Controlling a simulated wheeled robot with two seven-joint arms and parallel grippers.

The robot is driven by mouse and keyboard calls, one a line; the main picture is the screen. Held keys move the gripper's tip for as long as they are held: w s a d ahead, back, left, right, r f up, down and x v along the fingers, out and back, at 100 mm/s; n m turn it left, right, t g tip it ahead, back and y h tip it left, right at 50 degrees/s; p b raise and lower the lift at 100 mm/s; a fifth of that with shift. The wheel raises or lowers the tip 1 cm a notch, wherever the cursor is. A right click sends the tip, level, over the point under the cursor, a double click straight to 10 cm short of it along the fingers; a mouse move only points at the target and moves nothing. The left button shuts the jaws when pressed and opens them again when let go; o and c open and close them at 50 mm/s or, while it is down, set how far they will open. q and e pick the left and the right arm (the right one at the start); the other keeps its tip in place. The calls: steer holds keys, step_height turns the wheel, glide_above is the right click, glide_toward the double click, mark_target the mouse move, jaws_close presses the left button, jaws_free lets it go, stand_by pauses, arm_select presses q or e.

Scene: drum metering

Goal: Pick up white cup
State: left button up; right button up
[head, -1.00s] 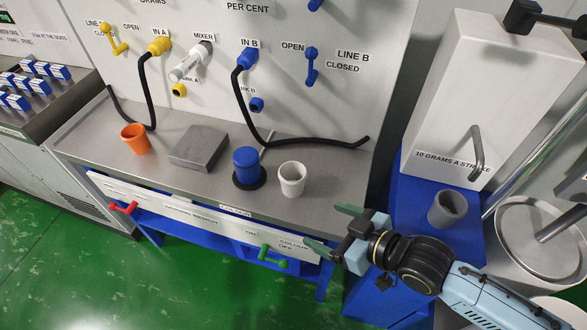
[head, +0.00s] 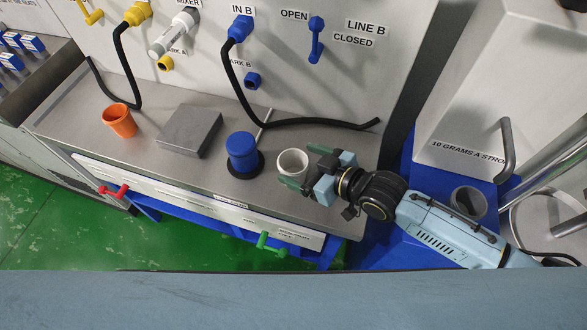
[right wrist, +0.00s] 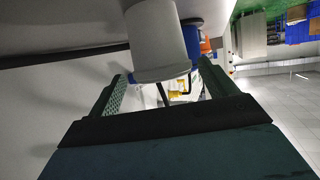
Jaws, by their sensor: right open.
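The white cup (head: 292,162) stands upright on the grey bench top, right of the blue lidded container. My right gripper (head: 303,168) comes in from the right at the cup, with its green fingers open. In the head view one finger shows at the cup's near side. In the right wrist view the cup (right wrist: 156,42) lies between the lines of the open fingers (right wrist: 162,80), close to their tips. I cannot tell whether either finger touches it. My left gripper is not in view.
The blue container (head: 241,150) stands on a dark round base just left of the cup. A grey block (head: 190,130) and an orange cup (head: 119,120) are farther left. A black hose (head: 320,122) lies behind. A grey cup (head: 467,201) stands at the right.

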mark_target(284, 159)
steer(key=x, duration=0.4)
steer(key=shift+w+a+f+b, duration=0.1)
steer(key=shift+a+f+b, duration=0.15)
steer(key=shift+a+b, duration=0.1)
steer(key=c, duration=1.1)
